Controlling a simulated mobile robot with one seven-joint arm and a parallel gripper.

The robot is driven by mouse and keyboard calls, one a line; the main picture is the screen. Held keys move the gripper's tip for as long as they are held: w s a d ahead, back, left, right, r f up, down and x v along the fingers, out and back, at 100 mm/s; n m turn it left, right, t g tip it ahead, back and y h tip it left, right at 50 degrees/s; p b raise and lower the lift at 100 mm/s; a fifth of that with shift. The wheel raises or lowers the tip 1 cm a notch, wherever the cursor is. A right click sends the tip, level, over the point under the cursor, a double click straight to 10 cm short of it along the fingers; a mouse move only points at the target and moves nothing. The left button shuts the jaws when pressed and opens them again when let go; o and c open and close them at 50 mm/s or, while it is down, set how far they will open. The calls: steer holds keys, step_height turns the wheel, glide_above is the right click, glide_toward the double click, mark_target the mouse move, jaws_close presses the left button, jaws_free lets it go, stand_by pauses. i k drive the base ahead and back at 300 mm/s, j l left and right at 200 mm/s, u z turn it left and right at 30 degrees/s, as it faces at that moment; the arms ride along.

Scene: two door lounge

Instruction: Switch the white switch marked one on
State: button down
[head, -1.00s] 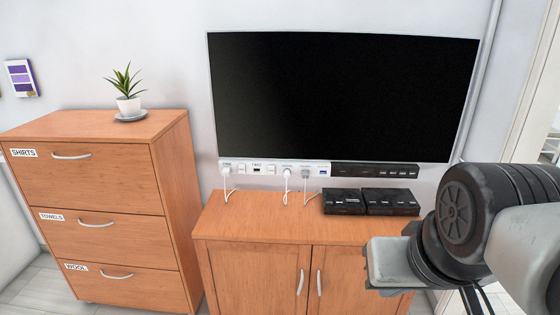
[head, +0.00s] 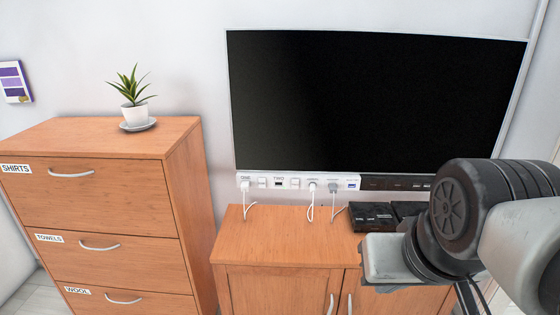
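A white power strip (head: 298,181) runs along the wall under the black television, above the low wooden cabinet. Its left end bears a label reading ONE, with a white plug and cord (head: 245,188) below it. A small white switch (head: 262,183) sits just right of that plug. Further right is a label TWO with a dark socket under it and another white switch (head: 296,183). The switches are too small to tell on from off. My arm comes in from the right, well apart from the strip. My gripper's fingers do not show clearly.
A low wooden cabinet (head: 270,238) stands under the strip, with black boxes (head: 371,217) on its top. A drawer chest (head: 95,200) with a potted plant (head: 133,100) stands at left. The television (head: 375,100) hangs above. The cabinet top's left part is mostly clear.

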mark_target(261, 184)
steer(key=i+j, duration=0.35)
steer(key=j, duration=0.15)
steer(key=i+j, duration=0.35)
steer(key=j, duration=0.15)
steer(key=i+j, duration=0.3)
steer(key=j, duration=0.15)
steer(key=i+j, duration=0.35)
steer(key=j, duration=0.15)
